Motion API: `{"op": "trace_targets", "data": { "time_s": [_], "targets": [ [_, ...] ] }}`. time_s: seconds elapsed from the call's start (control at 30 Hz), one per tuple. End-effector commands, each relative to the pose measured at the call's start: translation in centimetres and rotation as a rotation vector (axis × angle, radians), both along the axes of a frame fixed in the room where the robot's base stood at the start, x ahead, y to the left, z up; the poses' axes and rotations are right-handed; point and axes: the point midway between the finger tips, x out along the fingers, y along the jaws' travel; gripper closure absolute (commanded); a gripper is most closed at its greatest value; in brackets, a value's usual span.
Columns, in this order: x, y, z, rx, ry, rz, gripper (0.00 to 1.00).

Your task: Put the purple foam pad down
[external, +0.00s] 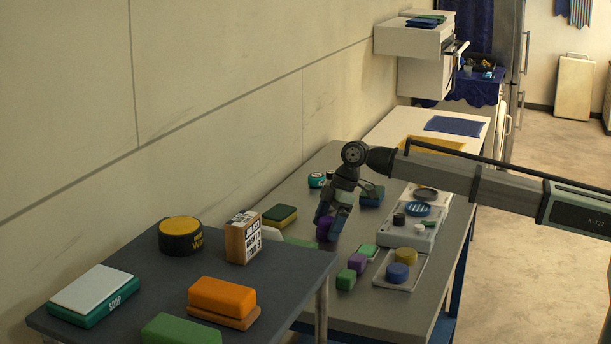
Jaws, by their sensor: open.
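My gripper (334,216) points down over the grey table (310,265), toward its back left part. Its jaws are open. A purple piece (324,229), probably the purple foam pad, shows low at the fingers and is partly hidden by them. I cannot tell whether it touches a finger or rests fully on the table. Another small purple block (357,263) stands nearer the camera, beside green blocks and apart from my gripper.
A tray (408,279) with blue and yellow round pieces and a grey tray (423,232) with small parts lie to the right. A green-and-yellow sponge (280,215) lies to the left. The nearer dark table holds an orange block (222,295), a soap box (95,294) and a wax tin (181,236).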

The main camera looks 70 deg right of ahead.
Motion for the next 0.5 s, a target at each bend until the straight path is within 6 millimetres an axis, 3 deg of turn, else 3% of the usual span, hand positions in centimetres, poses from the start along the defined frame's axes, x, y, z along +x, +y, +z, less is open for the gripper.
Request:
{"op": "trace_targets", "data": {
  "time_s": [0.17, 0.5],
  "targets": [
    [-0.6, -0.6, 1.8, -0.001, -0.001, 0.000, 0.11],
    [-2.2, -2.2, 7.7, 0.001, -0.002, 0.000, 0.11]
  ]
}}
